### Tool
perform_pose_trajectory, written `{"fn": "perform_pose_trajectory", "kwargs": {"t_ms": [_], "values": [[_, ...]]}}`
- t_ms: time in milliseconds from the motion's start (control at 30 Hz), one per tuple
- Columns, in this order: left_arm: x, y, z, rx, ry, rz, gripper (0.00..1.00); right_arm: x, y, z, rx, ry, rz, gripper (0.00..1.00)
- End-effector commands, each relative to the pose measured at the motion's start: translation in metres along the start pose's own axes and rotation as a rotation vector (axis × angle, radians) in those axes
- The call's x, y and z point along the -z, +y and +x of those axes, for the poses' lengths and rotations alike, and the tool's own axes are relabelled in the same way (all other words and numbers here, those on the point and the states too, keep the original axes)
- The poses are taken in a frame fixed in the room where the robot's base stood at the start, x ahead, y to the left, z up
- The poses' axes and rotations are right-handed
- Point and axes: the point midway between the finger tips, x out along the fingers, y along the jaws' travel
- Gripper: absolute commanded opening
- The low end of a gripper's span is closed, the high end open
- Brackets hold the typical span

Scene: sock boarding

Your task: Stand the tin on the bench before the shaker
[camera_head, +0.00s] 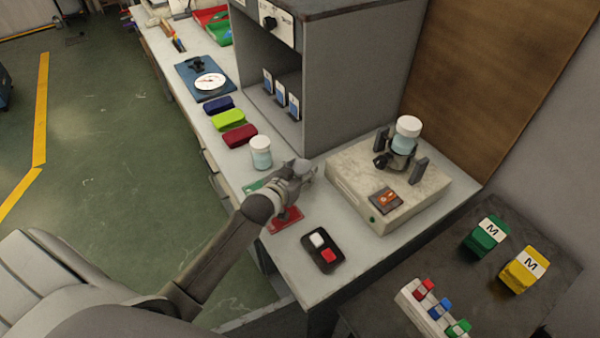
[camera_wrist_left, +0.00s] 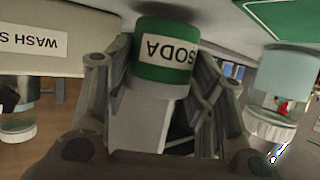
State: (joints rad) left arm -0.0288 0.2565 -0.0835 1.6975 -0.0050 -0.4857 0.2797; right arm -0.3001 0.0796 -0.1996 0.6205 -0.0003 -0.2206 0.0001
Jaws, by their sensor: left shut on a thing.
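My left gripper (camera_head: 294,178) is shut on a green tin (camera_wrist_left: 165,55) with a white SODA label, seen between the fingers in the left wrist view. That view is upside down, so the tin is upright. Its base is at or close to the bench; I cannot tell whether it touches. In the head view the gripper mostly hides the tin. The shaker (camera_head: 350,175) is a pale box with a clamp holding a white-lidded jar (camera_head: 407,132), just right of the gripper. The bench (camera_head: 285,262) is light grey. My right gripper is not in view.
Another white-lidded jar (camera_head: 261,155) stands just left of the gripper. A red mat (camera_head: 285,221) lies below the gripper, and a black two-button box (camera_head: 322,250) is nearer. A grey cabinet (camera_head: 345,80) stands behind. Green (camera_head: 487,237) and yellow (camera_head: 524,269) blocks are on the dark side table.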

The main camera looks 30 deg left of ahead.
Motion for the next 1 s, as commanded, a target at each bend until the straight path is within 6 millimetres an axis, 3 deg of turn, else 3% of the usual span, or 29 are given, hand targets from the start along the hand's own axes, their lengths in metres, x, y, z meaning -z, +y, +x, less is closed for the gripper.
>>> {"fn": "perform_pose_trajectory", "kwargs": {"t_ms": [467,500,633,1000], "values": [[-0.0104,0.0001,0.0046,0.000,0.003,-0.001,0.25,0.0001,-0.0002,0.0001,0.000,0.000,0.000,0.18],[-0.0100,0.0001,0.0043,0.000,0.003,-0.001,0.54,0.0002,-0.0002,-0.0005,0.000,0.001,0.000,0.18],[-0.0100,0.0000,0.0042,0.000,0.002,0.000,0.70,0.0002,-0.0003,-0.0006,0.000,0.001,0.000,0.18],[-0.0070,-0.0001,0.0031,0.000,0.003,0.000,0.71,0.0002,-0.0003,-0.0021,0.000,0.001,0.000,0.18]]}}
